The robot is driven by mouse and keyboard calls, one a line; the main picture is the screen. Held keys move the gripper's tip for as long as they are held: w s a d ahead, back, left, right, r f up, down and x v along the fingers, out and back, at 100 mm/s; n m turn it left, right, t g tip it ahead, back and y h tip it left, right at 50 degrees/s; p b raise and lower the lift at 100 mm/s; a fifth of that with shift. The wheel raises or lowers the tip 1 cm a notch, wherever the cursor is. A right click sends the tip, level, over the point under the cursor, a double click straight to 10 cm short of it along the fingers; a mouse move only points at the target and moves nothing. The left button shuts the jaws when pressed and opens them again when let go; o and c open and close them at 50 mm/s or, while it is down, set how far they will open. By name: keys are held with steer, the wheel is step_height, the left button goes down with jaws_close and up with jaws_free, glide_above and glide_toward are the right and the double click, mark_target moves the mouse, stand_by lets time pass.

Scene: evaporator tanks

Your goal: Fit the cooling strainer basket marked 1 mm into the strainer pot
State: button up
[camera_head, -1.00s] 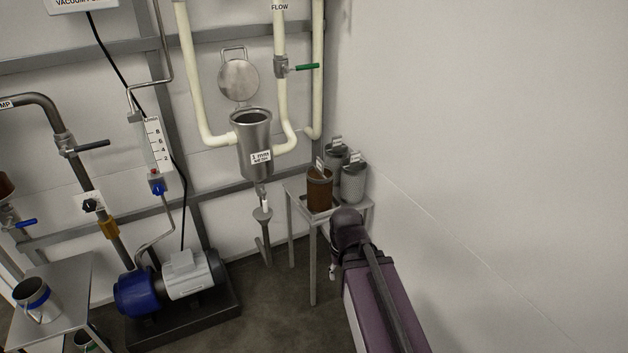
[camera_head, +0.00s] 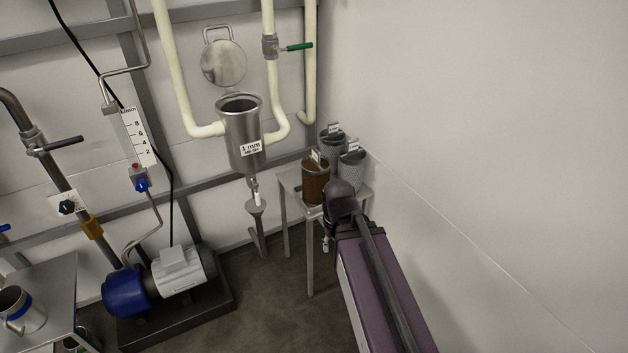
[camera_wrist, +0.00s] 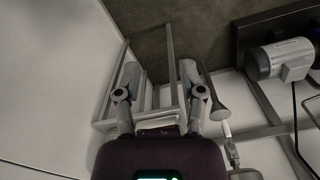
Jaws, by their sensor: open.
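The strainer pot (camera_head: 243,140) hangs on the wall pipes in the head view, open at the top and labelled "1 mm". Its round lid (camera_head: 223,63) is swung up against the wall behind it. Three baskets stand on a small metal stand: a brown one (camera_head: 315,184) in front, a grey mesh one (camera_head: 350,172) at right and a darker grey one (camera_head: 331,142) behind. Each has a small tag too small to read. My gripper (camera_wrist: 162,82) is open and empty in the wrist view, with the stand (camera_wrist: 169,60) beyond its fingers.
A blue and grey pump (camera_head: 155,283) sits on the floor at left. A low table (camera_head: 55,290) with a metal container is at far left. The bare wall closes in on the right. A drain funnel (camera_head: 257,207) is below the pot. A green-handled valve (camera_head: 298,46) sits right of the lid.

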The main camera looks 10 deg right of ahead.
step_height(320, 180, up, 22)
steer(key=n+p, duration=0.4)
steer(key=p, duration=1.8)
glide_above(316, 163)
steer(key=shift+w, duration=0.4)
steer(key=shift+f, duration=0.1)
step_height(316, 163, down, 8)
steer(key=b, duration=0.8)
steer(key=shift+d+f+b, duration=0.1)
steer(key=shift+f+b, duration=0.15)
steer(key=shift+b, duration=0.1)
steer(key=shift+f, duration=0.1)
steer(key=shift+f+b, duration=2.5)
steer(key=shift+b, duration=0.1)
jaws_close()
